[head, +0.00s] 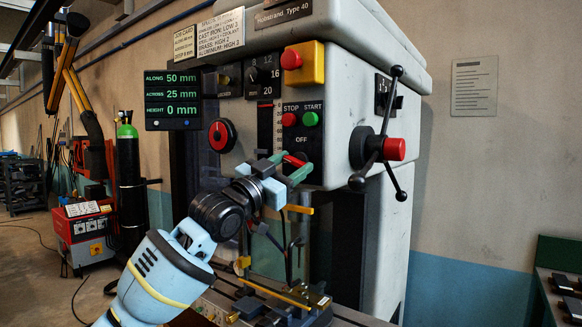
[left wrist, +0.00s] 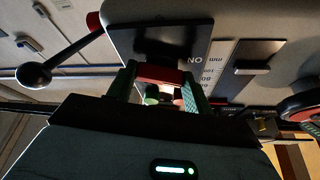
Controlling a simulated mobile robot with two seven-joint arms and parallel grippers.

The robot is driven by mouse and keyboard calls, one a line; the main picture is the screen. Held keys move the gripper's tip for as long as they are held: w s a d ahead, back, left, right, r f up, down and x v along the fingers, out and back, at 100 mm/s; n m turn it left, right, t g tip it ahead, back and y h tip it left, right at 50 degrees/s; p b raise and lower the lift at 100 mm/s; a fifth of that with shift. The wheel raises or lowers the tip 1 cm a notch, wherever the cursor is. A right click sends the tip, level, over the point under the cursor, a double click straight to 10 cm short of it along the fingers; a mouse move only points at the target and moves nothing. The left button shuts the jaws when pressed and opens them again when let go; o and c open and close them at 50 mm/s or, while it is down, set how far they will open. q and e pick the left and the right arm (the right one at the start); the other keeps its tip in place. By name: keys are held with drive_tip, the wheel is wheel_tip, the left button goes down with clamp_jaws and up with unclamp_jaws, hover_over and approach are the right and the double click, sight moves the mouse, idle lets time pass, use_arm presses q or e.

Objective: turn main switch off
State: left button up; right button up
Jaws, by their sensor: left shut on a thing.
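The main switch's red handle (head: 294,160) shows in the head view low on the grey machine's front, below the "OFF" mark. My left gripper (head: 290,165) is at the switch, its two green fingers on either side of the handle. In the left wrist view the red handle (left wrist: 160,74) lies across between the fingertips of my left gripper (left wrist: 163,88), which is shut on it. The switch's dark plate shows behind it, with lettering to the right. The fingers partly hide the handle, so its exact setting is hard to tell. My right gripper is not in view.
Above the switch are a red STOP button (head: 289,119) and a green START button (head: 310,119). A red mushroom button on a yellow box (head: 303,65) sits higher. A spoked handle with a red hub (head: 394,149) sticks out at the right. A red knob (head: 221,135) is to the left.

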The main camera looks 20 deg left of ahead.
use_arm(q)
drive_tip(key=m, duration=0.1)
drive_tip(key=m+g, duration=0.1)
drive_tip(key=shift+w+a+f+m+h, duration=0.1)
drive_tip(key=shift+a+m+h, duration=0.05)
drive_tip(key=shift+m+h, duration=0.25)
drive_tip(key=m+g+h+b, duration=0.1)
drive_tip(key=m, duration=0.2)
drive_tip(key=m+g+b, duration=0.1)
drive_tip(key=m+b, duration=0.1)
drive_tip(key=m, duration=0.1)
drive_tip(key=shift+m+g+h, duration=0.3)
drive_tip(key=shift+m+g, duration=0.1)
drive_tip(key=shift+m+b, duration=0.5)
drive_tip(key=shift+m, duration=0.3)
drive_tip(key=shift+r+m+g, duration=0.2)
drive_tip(key=shift+m+g, duration=0.3)
drive_tip(key=shift+m, duration=0.3)
drive_tip(key=m, duration=0.2)
drive_tip(key=m+g, duration=0.1)
drive_tip(key=shift+r+m, duration=0.25)
drive_tip(key=shift+m, duration=0.05)
drive_tip(key=shift+y, duration=0.4)
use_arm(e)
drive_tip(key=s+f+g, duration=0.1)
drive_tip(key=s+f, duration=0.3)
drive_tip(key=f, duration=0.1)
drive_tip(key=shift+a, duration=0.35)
use_arm(q)
drive_tip(key=shift+m, duration=0.3)
